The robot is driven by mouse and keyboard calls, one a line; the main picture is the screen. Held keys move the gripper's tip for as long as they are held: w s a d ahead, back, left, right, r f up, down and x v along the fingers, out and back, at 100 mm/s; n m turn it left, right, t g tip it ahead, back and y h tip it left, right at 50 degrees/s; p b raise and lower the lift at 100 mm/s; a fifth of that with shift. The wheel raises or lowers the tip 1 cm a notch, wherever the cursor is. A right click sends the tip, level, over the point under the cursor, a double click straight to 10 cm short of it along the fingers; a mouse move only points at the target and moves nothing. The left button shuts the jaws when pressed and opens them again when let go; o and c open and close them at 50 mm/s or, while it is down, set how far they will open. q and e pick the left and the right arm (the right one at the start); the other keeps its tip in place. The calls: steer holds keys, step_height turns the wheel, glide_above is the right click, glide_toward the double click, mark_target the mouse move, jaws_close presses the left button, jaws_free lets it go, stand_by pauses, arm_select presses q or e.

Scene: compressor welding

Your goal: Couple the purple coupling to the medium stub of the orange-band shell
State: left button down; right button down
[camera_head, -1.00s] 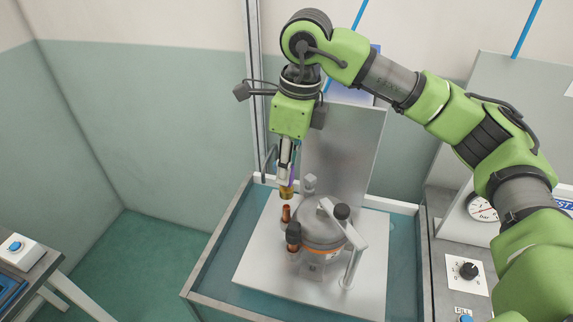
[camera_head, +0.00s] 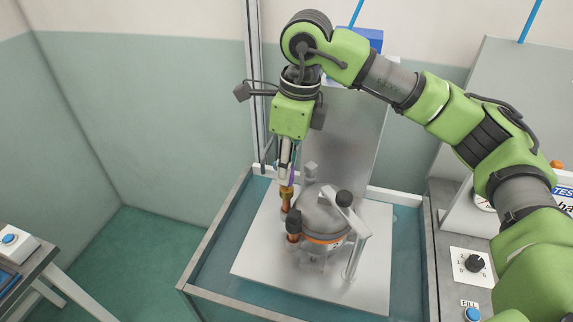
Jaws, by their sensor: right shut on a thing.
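The shell (camera_head: 322,218) is a grey domed vessel with an orange band (camera_head: 322,240) low on its side. It stands on a pale plate in the tank. Copper-coloured stubs rise along its left side; a thicker one with a dark top (camera_head: 293,228) is nearest. My right gripper (camera_head: 286,172) points down above the shell's left side, shut on the purple coupling (camera_head: 292,178). The coupling's brass lower end (camera_head: 286,192) is at the top of a copper stub (camera_head: 286,207) and overlaps it in view. I cannot tell how far it sits over the stub. My left gripper is out of view.
The tank rim (camera_head: 215,232) surrounds the plate (camera_head: 262,262). A panel with a dial knob (camera_head: 474,263) stands at right. A bench (camera_head: 40,262) is at far left.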

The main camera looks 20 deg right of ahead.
steer(key=shift+f+b, duration=0.6)
steer(key=shift+f, duration=0.25)
steer(key=shift+f, duration=0.1)
stand_by(0.3)
steer(key=c, duration=1.8)
jaws_free()
steer(key=r, duration=0.8)
steer(key=d+r, duration=0.1)
steer(key=r, duration=0.3)
steer(key=shift+s+d, duration=0.1)
steer(key=shift+s, duration=0.3)
